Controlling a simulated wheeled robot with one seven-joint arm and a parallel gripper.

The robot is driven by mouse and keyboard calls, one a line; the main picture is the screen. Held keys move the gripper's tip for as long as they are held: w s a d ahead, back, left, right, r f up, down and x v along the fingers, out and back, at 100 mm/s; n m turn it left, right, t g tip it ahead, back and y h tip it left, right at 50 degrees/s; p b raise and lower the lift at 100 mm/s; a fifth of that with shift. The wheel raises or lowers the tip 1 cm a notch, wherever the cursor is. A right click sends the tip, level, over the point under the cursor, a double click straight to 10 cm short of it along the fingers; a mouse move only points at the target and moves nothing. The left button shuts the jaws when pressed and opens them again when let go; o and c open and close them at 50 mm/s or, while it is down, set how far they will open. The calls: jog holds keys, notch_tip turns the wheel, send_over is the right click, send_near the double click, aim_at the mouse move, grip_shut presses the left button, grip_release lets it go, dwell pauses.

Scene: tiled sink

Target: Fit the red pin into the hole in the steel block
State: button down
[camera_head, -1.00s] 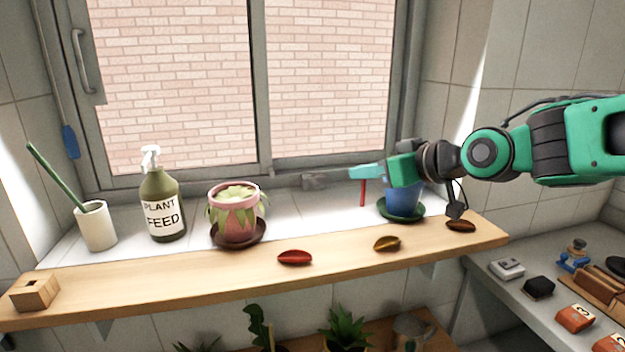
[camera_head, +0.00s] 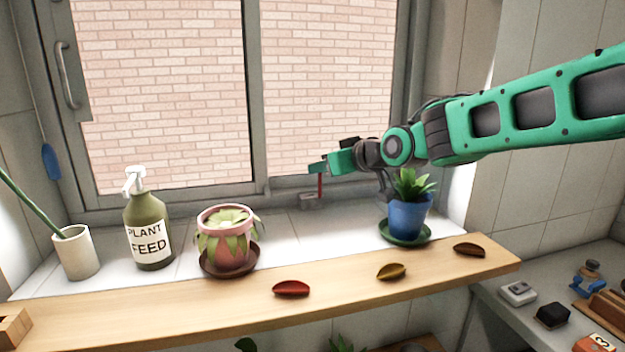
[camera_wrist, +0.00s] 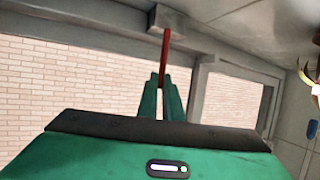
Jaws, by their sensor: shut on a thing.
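My gripper (camera_head: 319,168) is shut on the red pin (camera_head: 320,184), which hangs upright below the fingertips. The steel block (camera_head: 308,202) is a small grey block at the back of the sill, against the window frame. The pin's lower end is at the block's right part in the head view. In the wrist view the red pin (camera_wrist: 165,52) runs from between the green fingers (camera_wrist: 161,84) to the grey block (camera_wrist: 167,20). The hole is hidden, and I cannot tell whether the pin's tip is in it, touching the block or just above.
A blue pot (camera_head: 407,217) with a plant stands right of the block, under my arm. A pink pot (camera_head: 228,238), plant feed bottle (camera_head: 148,232) and white cup (camera_head: 76,252) stand left. Leaves lie on the wooden shelf (camera_head: 200,308). Tiles between the pots are clear.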

jog(key=w+a, duration=0.2)
jog(key=w, duration=0.1)
jog(key=shift+a, duration=0.3)
notch_tip(320, 180, down, 4)
jog(key=shift+s+d+f, duration=0.1)
jog(key=shift+s+d, duration=0.05)
jog(key=c, duration=1.9)
grip_release()
jog(key=shift+r, duration=0.25)
